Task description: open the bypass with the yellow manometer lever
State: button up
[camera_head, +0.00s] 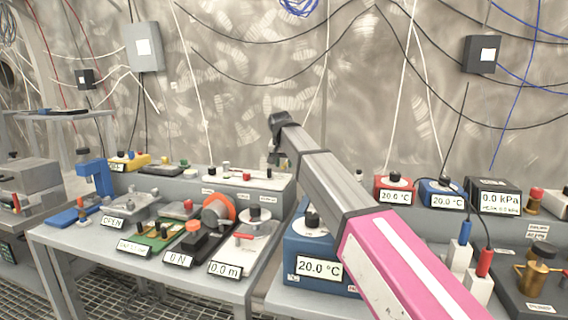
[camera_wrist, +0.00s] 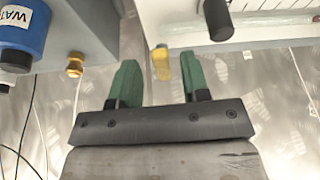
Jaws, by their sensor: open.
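My gripper (camera_wrist: 158,60) is open in the wrist view, its two green fingers apart. A yellow lever-like piece (camera_wrist: 161,64) shows between the fingertips, at the edge of a grey bench; the fingers do not visibly hold it, and I cannot tell whether it is the manometer lever. In the head view my gripper (camera_head: 274,155) hangs beyond the white panel (camera_head: 238,175), small and partly hidden by my arm. A dark box reading 0.0 kPa (camera_head: 499,199) stands at the right. A brass fitting (camera_head: 538,272) sits in front of it.
A blue 20.0 °C box (camera_head: 318,255) stands beside my arm. The left table (camera_head: 80,246) holds several instruments. In the wrist view, a brass nozzle (camera_wrist: 74,65) sticks out at left and a black knob (camera_wrist: 217,20) hangs above the right finger. Cables hang along the wall.

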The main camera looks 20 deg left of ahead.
grip_shut()
jog(key=shift+a+m, duration=0.2)
jog(key=shift+m, duration=0.4)
grip_release()
jog(key=v, duration=1)
jog(key=shift+r, duration=0.4)
